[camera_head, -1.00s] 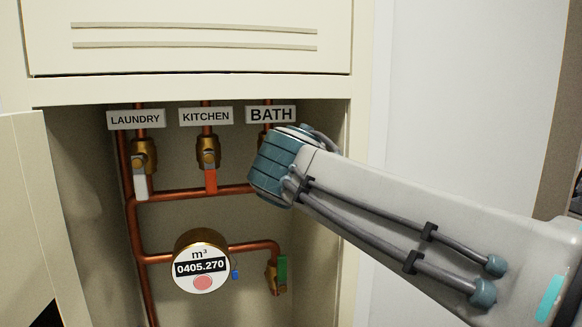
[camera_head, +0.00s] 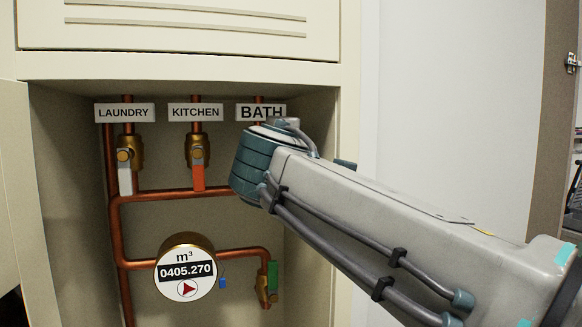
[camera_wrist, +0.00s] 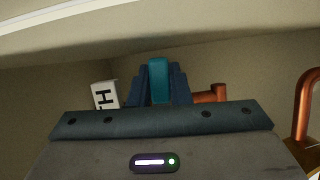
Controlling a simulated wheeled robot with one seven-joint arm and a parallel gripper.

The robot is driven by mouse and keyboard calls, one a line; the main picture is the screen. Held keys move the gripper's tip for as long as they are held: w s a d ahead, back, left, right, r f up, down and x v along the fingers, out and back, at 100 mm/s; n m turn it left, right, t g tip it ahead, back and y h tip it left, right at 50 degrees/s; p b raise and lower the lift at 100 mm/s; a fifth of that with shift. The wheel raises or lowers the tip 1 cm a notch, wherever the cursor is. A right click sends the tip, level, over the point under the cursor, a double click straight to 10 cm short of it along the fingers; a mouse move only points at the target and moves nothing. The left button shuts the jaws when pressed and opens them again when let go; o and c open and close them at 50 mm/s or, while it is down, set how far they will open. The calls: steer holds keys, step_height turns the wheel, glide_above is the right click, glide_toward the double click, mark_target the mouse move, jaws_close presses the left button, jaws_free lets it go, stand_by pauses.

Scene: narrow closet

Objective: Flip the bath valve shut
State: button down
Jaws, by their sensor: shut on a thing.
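The bath valve sits under the BATH label (camera_head: 261,112), behind my wrist in the head view. Its body is hidden there. In the wrist view, a teal handle (camera_wrist: 158,80) stands between the two dark fingers of my gripper (camera_wrist: 159,84). The fingers are shut on it, touching both sides. Part of the label (camera_wrist: 104,95), with a letter H, shows left of the fingers, and a copper pipe stub (camera_wrist: 209,94) shows to their right. I cannot tell the handle's exact angle to its pipe.
The laundry valve (camera_head: 125,170) has a white handle hanging down; the kitchen valve (camera_head: 198,170) has an orange one. A round meter (camera_head: 187,267) reads 0405.270. A green-handled valve (camera_head: 272,276) is lower right. The cabinet's right wall (camera_head: 318,230) is close to my wrist.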

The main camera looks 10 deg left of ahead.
steer(key=shift+r+n, duration=0.1)
steer(key=shift+n, duration=0.3)
steer(key=c, duration=1.3)
jaws_free()
steer(key=shift+c, duration=0.2)
steer(key=s+d+b, duration=0.2)
steer(key=s, duration=1.1)
steer(key=shift+s, duration=0.35)
steer(key=shift+d, duration=0.1)
